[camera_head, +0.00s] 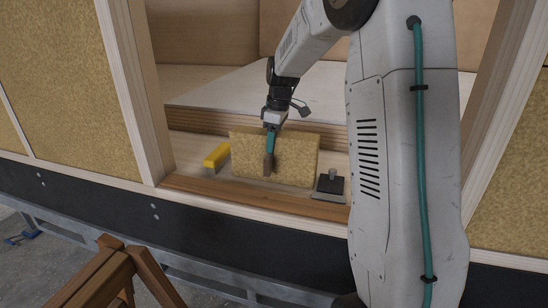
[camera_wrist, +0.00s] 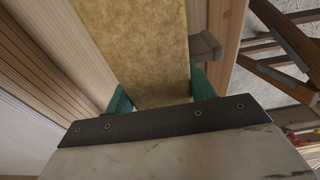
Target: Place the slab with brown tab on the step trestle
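The slab (camera_head: 295,158) is a thick, mottled yellow-tan block standing on edge in the hut opening, just behind the wooden sill. My gripper (camera_head: 270,140) comes down over the slab's top edge. In the wrist view the teal fingers (camera_wrist: 160,95) lie flush against both sides of the slab (camera_wrist: 140,45). I cannot tell whether the slab's underside is clear of the floor. The brown wooden step trestle (camera_head: 115,270) stands outside at lower left, partly cut off.
The wooden sill (camera_head: 250,198) and the opening's left post (camera_head: 140,90) border the space. A dark band and metal rail run below.

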